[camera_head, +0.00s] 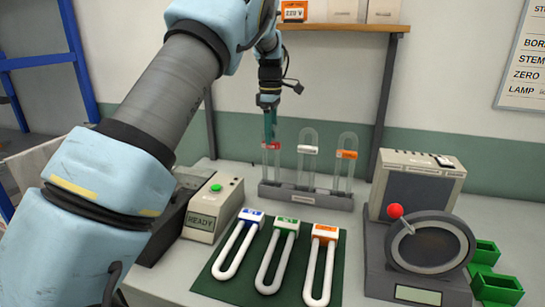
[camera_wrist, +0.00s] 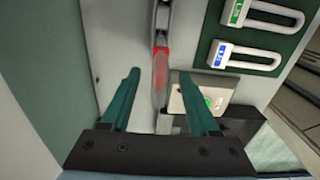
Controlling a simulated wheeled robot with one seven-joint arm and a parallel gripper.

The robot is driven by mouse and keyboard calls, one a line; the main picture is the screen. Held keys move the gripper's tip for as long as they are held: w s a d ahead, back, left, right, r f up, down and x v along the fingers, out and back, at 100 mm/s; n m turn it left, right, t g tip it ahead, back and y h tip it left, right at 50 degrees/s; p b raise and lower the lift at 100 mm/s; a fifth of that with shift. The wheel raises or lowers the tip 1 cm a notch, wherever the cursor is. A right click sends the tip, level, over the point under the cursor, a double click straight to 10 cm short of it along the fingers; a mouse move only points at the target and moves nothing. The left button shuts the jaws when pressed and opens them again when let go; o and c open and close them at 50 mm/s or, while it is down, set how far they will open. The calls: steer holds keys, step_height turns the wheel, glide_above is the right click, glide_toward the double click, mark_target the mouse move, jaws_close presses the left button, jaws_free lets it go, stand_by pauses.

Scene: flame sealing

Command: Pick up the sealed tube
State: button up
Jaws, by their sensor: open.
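A grey rack (camera_head: 305,199) at the back of the bench holds three upright clear tubes. The left tube has a red band (camera_head: 271,146), the middle tube (camera_head: 308,137) a white band, the right tube (camera_head: 346,141) an orange band. The middle and right tubes have rounded, closed tops. My gripper (camera_head: 270,135) points down over the left tube, with its teal fingers at that tube's upper part. In the wrist view the fingers are open and apart, and the red-banded tube (camera_wrist: 160,72) lies in line with the gap between them. Contact is not visible.
A box marked READY (camera_head: 213,209) with a green button stands left of the rack. A green mat (camera_head: 240,273) with several white U-shaped pieces lies in front. A dial device (camera_head: 432,243) with a red knob and green bins (camera_head: 497,288) stand at right. A shelf (camera_head: 345,27) hangs above.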

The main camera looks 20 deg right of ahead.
mark_target(271, 147)
steer(key=shift+f+p, duration=1.45)
steer(key=shift+f, duration=1.2)
jaws_close()
